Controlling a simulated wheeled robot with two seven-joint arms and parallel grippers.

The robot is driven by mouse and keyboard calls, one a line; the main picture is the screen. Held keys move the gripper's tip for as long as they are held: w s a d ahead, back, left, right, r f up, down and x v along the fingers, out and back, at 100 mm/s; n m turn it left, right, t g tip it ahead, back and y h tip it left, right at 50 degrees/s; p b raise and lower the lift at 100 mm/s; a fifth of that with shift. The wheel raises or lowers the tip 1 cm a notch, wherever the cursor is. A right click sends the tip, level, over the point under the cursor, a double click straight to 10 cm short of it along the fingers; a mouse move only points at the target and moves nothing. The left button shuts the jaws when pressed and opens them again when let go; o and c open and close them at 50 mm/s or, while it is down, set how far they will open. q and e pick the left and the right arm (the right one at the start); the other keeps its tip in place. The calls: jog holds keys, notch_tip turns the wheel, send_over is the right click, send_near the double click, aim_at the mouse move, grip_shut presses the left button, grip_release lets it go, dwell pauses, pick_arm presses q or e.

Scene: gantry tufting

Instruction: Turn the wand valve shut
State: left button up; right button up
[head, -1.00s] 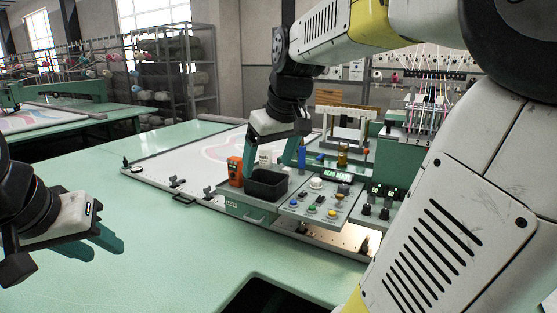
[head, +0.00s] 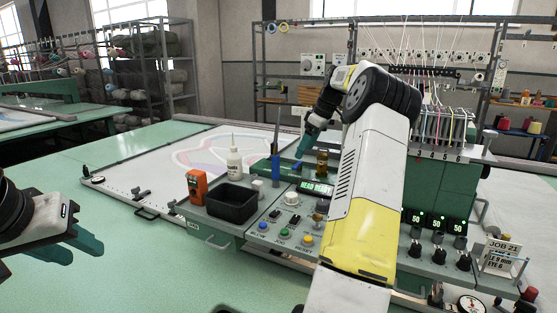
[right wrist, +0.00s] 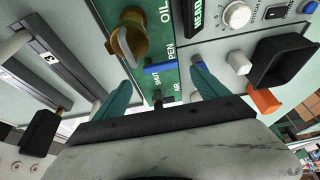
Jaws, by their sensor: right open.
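A short blue lever (right wrist: 160,68) lies on a green panel (right wrist: 152,15) in the right wrist view. In the head view a small blue part (head: 296,167) shows on the green console, just below my right gripper. My right gripper (head: 303,146) is open and points down at the panel. In the right wrist view its fingers (right wrist: 161,78) are on either side of the lever; contact cannot be told. My left gripper (head: 84,243) is open and empty at the far left.
A brass oil cup (right wrist: 128,40) stands close to the lever. Near it are a blue-handled wand (head: 276,145), a white bottle (head: 235,160), an orange device (head: 197,188), a black bin (head: 232,203) and a knob panel (head: 290,222). The green table front (head: 140,270) is clear.

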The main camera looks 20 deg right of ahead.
aim_at(298, 164)
jog(key=x, duration=0.5)
jog(key=shift+a+f, duration=0.1)
jog(key=shift+f, duration=0.15)
jog(key=shift+w, duration=0.1)
jog(key=c, duration=1.4)
